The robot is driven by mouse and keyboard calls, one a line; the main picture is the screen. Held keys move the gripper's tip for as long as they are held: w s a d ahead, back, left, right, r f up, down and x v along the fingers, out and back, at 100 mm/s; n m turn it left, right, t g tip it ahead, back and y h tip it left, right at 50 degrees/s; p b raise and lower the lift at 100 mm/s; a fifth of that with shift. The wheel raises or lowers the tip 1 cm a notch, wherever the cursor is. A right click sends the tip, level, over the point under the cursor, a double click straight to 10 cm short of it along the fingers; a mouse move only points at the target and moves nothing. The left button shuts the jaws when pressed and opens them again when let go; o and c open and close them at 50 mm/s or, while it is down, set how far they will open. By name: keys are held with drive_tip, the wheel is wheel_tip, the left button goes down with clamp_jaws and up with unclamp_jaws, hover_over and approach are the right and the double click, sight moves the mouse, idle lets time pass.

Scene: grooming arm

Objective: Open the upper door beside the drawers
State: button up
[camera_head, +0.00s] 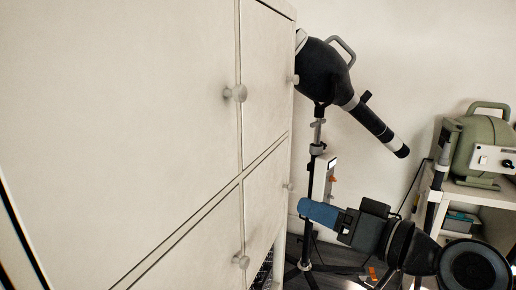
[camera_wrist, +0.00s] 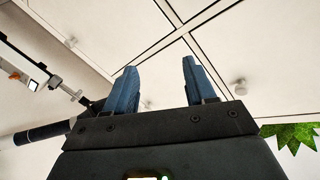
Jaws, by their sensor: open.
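A cream cabinet fills the left of the head view. Its large upper door (camera_head: 120,100) has a round knob (camera_head: 236,93) near its right edge and looks shut. A narrower upper door (camera_head: 264,80) sits to its right, with a knob (camera_head: 294,79) at its far edge, also shut. Lower panels with knobs lie below the seam. No drawers can be made out. My gripper (camera_head: 303,206) is right of the cabinet, below the upper knobs. In the wrist view my gripper (camera_wrist: 160,66) has two blue fingers spread apart with nothing between them. A knob (camera_wrist: 239,87) shows right of the fingers, apart from them.
A black dryer-like device (camera_head: 325,72) on a stand is behind the cabinet's right end. A green machine (camera_head: 482,150) stands on a shelf unit (camera_head: 480,193) at the right. A green spiky leaf (camera_wrist: 291,136) shows at the wrist view's lower right.

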wheel_tip(320, 180, up, 9)
drive_tip(key=w+a+n+g+y, duration=0.2)
drive_tip(key=n+y, duration=0.1)
drive_tip(key=n+g+y, duration=0.2)
drive_tip(key=n+g, duration=0.2)
approach(244, 95)
drive_tip(key=shift+p+x, duration=0.7)
drive_tip(key=shift+x, duration=3.45)
clamp_jaws()
